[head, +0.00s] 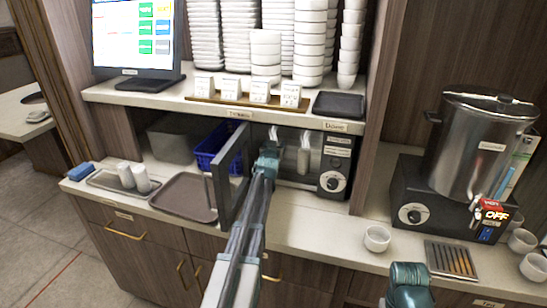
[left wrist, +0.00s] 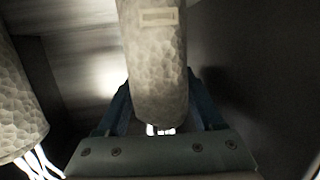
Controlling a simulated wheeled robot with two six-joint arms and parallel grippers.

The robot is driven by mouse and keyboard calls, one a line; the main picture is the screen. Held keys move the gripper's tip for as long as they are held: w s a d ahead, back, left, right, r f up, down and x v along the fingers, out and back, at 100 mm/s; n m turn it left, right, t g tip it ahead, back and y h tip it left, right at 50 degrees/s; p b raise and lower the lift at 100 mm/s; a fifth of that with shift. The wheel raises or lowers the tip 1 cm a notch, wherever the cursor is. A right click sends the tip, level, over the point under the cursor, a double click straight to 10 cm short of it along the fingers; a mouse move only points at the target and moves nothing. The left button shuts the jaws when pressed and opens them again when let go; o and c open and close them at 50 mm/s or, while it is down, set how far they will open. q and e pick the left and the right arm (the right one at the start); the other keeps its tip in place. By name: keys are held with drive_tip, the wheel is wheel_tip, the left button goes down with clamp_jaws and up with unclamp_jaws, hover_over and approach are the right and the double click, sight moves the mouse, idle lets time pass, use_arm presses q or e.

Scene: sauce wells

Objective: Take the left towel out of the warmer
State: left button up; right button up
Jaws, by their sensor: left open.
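The towel warmer (head: 345,146) stands under the shelf with its door (head: 229,178) swung open to the left. My left gripper (head: 268,157) is inside its opening. In the left wrist view, a pale rolled towel (left wrist: 155,65) stands between the open fingers of my left gripper (left wrist: 158,125); I cannot tell whether they touch it. The right towel (head: 303,160) shows beside my gripper, and at the left of the wrist view (left wrist: 15,105). My right gripper (head: 408,278) is low at right, its fingers unclear.
A brown tray (head: 185,197) and a metal tray (head: 104,181) with white rolls lie left of the door. A blue basket (head: 208,150) is behind it. A white cup (head: 377,239) stands on the counter at right, near the large steel pot (head: 480,145).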

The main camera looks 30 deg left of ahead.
use_arm(q)
drive_tip(key=shift+s, duration=0.1)
drive_tip(key=c, duration=1)
drive_tip(key=shift+r, duration=0.15)
drive_tip(key=shift+r+p, duration=0.45)
drive_tip(key=shift+p, duration=0.15)
drive_tip(key=v, duration=0.6)
drive_tip(key=f+p+v, duration=0.1)
drive_tip(key=v, duration=0.5)
drive_tip(key=p+v, duration=0.1)
drive_tip(key=v, duration=0.5)
drive_tip(key=shift+s+d+f, duration=0.1)
drive_tip(key=shift+s+f, duration=0.05)
drive_tip(key=shift+s, duration=0.05)
